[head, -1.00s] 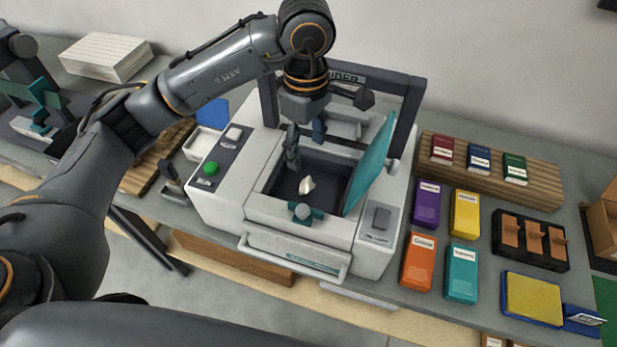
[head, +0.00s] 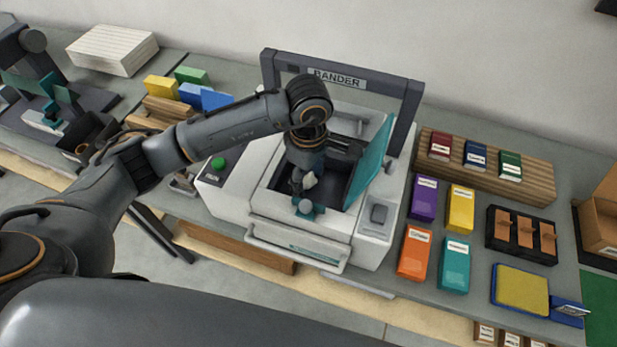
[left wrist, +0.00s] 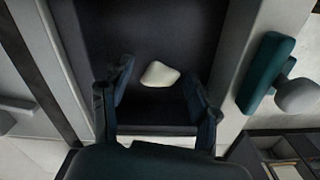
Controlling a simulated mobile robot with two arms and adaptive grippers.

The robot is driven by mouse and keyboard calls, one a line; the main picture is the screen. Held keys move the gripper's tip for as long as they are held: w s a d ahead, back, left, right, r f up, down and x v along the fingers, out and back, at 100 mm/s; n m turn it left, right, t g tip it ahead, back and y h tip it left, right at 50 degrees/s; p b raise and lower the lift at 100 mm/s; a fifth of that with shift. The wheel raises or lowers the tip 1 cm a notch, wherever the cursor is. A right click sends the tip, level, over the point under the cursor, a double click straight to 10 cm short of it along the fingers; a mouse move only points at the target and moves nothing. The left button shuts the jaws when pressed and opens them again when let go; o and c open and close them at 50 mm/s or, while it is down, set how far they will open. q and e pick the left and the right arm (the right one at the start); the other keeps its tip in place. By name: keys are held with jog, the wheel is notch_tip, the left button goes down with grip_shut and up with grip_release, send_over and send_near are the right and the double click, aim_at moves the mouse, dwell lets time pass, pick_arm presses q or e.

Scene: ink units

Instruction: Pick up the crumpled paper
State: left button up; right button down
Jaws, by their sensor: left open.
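The crumpled paper (head: 309,180) is a small off-white lump inside the dark well of the bander machine (head: 338,257). In the left wrist view the crumpled paper (left wrist: 160,74) lies on the dark floor of the well, just beyond and between my fingertips. My left gripper (head: 302,185) reaches down into the well from above, beside the paper in the head view. In the left wrist view my left gripper (left wrist: 158,90) is open, with its two fingers apart and nothing between them. My right gripper is not in view.
The teal lid (head: 371,160) stands raised at the well's right side. A teal clamp with a grey knob (head: 307,208) sits at the well's front edge. The dark frame (head: 415,95) rises behind. Coloured boxes (head: 424,198) stand on the table to the right.

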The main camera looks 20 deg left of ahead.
pick_arm(q)
jog(key=c, duration=0.8)
jog(key=shift+r, duration=0.1)
jog(key=shift+c, duration=0.2)
